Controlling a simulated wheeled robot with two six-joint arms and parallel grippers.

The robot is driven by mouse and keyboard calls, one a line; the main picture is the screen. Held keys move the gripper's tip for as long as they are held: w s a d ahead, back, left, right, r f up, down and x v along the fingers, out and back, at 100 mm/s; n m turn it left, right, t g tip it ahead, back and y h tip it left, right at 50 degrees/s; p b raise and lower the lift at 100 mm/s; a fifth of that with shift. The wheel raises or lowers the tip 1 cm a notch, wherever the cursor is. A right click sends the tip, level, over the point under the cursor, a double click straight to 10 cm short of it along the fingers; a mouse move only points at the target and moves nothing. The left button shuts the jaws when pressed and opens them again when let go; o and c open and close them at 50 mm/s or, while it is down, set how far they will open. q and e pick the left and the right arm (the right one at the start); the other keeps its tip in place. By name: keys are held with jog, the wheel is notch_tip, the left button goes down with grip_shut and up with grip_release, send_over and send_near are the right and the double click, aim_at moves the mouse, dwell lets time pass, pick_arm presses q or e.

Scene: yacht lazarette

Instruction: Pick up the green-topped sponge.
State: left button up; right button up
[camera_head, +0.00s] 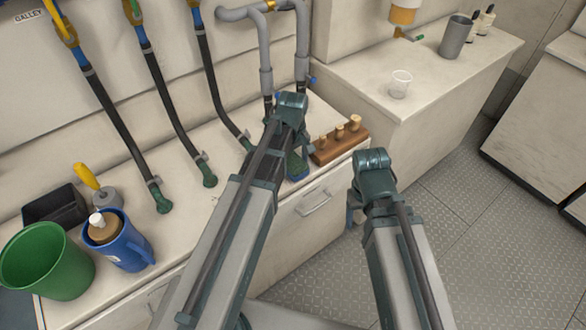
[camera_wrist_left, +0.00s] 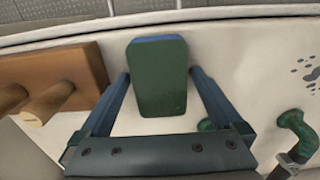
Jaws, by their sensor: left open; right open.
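The green-topped sponge (camera_wrist_left: 158,80) shows in the left wrist view, lying on the pale counter with a blue edge along its far end. In the head view a bit of the sponge (camera_head: 297,168) shows beside my left gripper, the rest hidden by the arm. My left gripper (camera_head: 280,147) is open and above the sponge; in the left wrist view its two fingers (camera_wrist_left: 158,88) stand on either side of it, and I cannot tell whether they touch it. My right gripper (camera_head: 355,207) is open, in front of the counter, mostly hidden by its own arm.
A wooden block with several pegs (camera_head: 340,145) stands right next to the sponge. Hoses (camera_head: 180,125) come down to the counter on the left. A green bucket (camera_head: 48,262) and a blue mug (camera_head: 125,250) stand at the front left. A clear cup (camera_head: 400,84) is on the far counter.

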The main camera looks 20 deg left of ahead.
pick_arm(q)
jog(key=shift+r, duration=0.1)
jog(key=c, duration=1.2)
jog(key=shift+c, duration=0.2)
pick_arm(e)
jog(key=shift+r, duration=0.15)
